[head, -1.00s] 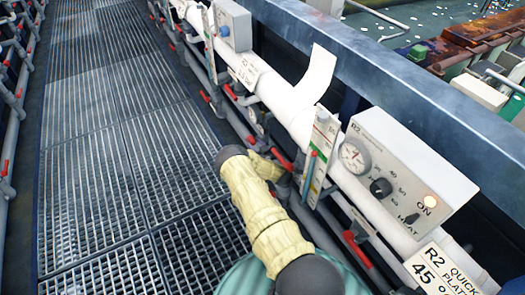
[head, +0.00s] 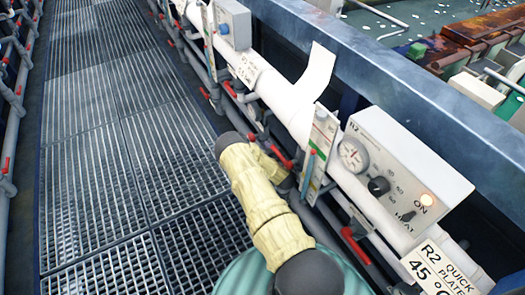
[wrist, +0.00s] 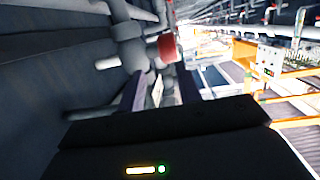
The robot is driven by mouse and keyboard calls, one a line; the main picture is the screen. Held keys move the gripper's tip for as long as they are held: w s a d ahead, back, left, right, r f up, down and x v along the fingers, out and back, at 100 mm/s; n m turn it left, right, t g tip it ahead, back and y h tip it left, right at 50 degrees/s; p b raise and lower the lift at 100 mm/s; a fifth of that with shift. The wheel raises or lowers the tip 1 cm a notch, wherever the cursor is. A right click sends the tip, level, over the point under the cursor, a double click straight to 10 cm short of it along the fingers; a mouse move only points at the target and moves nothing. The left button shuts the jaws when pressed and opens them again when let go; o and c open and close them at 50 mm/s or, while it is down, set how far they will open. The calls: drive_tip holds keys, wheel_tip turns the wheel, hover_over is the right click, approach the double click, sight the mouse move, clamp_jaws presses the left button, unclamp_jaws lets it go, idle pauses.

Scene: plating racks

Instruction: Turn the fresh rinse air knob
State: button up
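In the wrist view a red knob-like cap (wrist: 167,47) sits on a grey pipe fitting (wrist: 130,50), just beyond my fingertips. I cannot read a label that names it as the fresh rinse air knob. My gripper (wrist: 158,88) shows two dark fingers spread apart, with a pale blurred piece of the fitting visible between them. The fingers appear apart from the red cap. In the head view my gripper is hidden behind my yellow-sleeved arm, low beside the pipes with red valve handles (head: 280,157).
A grey R2 heater box (head: 405,165) with a gauge and dial stands right of my arm. A flow gauge panel (head: 318,150) stands close beside my wrist. Another red handle (head: 355,245) is nearer. The grating walkway (head: 130,150) on the left is clear.

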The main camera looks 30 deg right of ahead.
drive_tip(key=s+a+r+m+g, duration=0.1)
drive_tip(key=s+a+r+g, duration=0.2)
drive_tip(key=a+r, duration=0.3)
drive_tip(key=s+a+r+m+g+h, duration=0.1)
drive_tip(key=s+a+r+m+g, duration=0.2)
drive_tip(key=r, duration=0.4)
drive_tip(key=s+a+r+g, duration=0.4)
drive_tip(key=a+r, duration=0.1)
drive_tip(key=r, duration=0.2)
drive_tip(key=s+a+r+n+g+y, duration=0.1)
drive_tip(key=s+a+r+n, duration=0.1)
drive_tip(key=s+r, duration=0.3)
drive_tip(key=s+a+r+n+g, duration=0.2)
drive_tip(key=s+a+r, duration=0.3)
drive_tip(key=s, duration=0.9)
drive_tip(key=shift+a+r+n+y+p, duration=0.25)
drive_tip(key=shift+r+n+y+p, duration=0.2)
drive_tip(key=shift+r, duration=0.2)
drive_tip(key=shift+d, duration=0.1)
